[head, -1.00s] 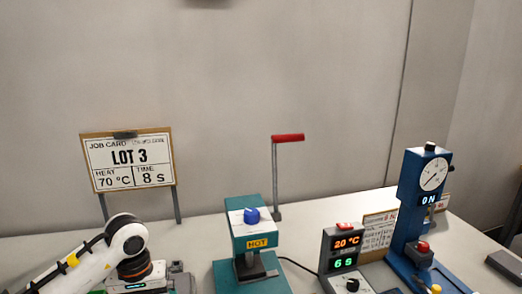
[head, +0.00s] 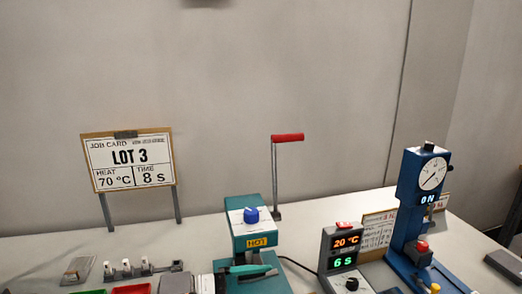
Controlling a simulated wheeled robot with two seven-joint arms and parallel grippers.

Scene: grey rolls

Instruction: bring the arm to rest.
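My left arm's white links are not in the head view now. A dark and white block (head: 194,284) sits at the bottom edge, left of the teal press (head: 250,235) marked HOT. A teal bar (head: 250,269) lies across the front of the press's base. I cannot tell whether the block and bar are parts of my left gripper, nor whether that gripper is open or shut. My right arm and gripper are not in view.
A rack with white pieces (head: 127,268), a grey block (head: 79,270) and a red tray (head: 132,289) are at the front left. A display box (head: 343,250) and blue gauge stand (head: 411,205) are right.

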